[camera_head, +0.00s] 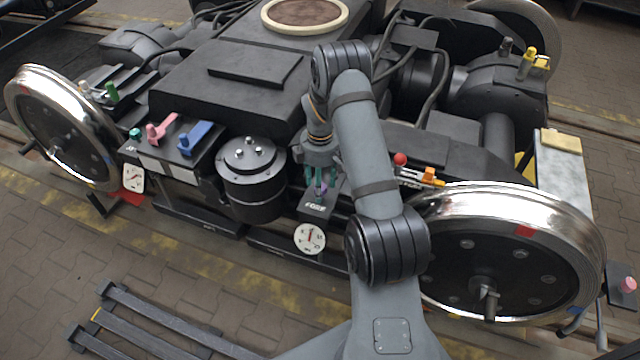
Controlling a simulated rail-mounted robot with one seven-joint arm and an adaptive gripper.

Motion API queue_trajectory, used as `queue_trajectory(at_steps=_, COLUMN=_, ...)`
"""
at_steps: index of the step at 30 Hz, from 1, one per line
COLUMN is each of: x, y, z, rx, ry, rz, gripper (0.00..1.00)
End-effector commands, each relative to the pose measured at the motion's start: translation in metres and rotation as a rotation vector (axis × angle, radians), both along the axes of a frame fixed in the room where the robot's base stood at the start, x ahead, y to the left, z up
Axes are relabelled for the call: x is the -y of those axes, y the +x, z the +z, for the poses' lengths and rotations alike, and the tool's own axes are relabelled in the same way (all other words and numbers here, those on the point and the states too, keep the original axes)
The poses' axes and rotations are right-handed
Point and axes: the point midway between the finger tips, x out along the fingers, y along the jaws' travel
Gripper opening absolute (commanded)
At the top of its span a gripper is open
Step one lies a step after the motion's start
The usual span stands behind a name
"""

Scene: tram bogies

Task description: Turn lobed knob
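My gripper (320,182) points down over a small dark box (315,208) with white lettering, near the middle of the bogie's near side. A small purple part (322,190) shows between its teal-tipped fingers, on top of the box. This may be the lobed knob, but its shape is too small and too covered to be sure. The fingers stand on either side of it; I cannot tell whether they touch it.
A black cylinder (252,190) stands left of the gripper. Pink (160,130) and blue (195,138) handles sit further left. A red ball knob (400,159) and an orange handle (420,176) are to the right, by a large wheel (505,255). A round gauge (309,239) is below.

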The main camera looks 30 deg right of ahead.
Motion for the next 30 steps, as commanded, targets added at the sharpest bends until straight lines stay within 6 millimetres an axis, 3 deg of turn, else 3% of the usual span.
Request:
queue_trajectory(at_steps=8, x=0.0, y=0.001, z=0.014, rx=0.003, ry=-0.001, rz=0.0, gripper=0.5)
queue_trajectory(at_steps=21, x=0.0, y=0.001, z=0.1, rx=0.004, ry=-0.001, rz=0.0, gripper=0.5)
queue_trajectory(at_steps=30, x=0.0, y=0.0, z=0.12, rx=0.0, ry=0.0, rz=0.001, gripper=0.5)
